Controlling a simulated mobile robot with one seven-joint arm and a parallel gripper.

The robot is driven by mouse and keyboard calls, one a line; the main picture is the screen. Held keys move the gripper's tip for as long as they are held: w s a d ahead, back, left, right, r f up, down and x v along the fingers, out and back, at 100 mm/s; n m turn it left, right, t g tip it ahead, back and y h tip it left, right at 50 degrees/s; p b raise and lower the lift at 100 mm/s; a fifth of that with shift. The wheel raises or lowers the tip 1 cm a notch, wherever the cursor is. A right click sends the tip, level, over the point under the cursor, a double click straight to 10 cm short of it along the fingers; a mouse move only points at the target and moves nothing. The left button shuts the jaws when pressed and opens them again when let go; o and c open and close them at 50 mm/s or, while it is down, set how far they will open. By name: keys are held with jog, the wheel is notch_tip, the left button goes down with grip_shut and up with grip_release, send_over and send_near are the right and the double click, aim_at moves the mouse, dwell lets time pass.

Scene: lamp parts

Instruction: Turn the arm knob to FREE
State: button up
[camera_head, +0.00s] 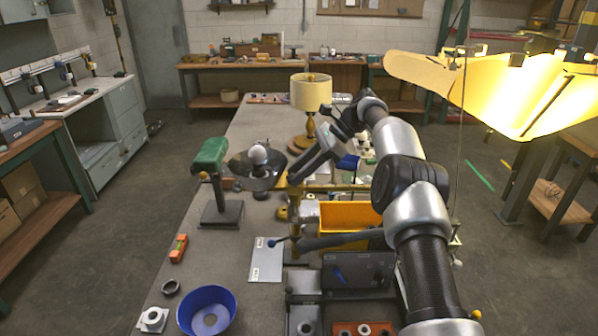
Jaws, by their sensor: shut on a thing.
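My gripper (292,181) points down and to the left at the top of an upright brass post (295,222), beside the dark bowl-shaped shade. Its jaws are shut on a small part there, apparently the arm knob; the fingers hide most of it, so its setting and any FREE mark cannot be read. The dark bowl-shaped shade (240,172) with a white bulb (259,154) is just left of my gripper.
A green-headed stand (210,155), a blue bowl (207,312) and a white card (266,262) are on the left of the bench. A yellow bin (345,218) is right of the post. A cream-shaded lamp (311,92) stands behind. A lit shade (510,90) hangs upper right.

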dwell(0.6)
jog(key=o, duration=0.8)
jog(key=shift+r+m+t, duration=0.1)
jog(key=shift+m+t, duration=0.2)
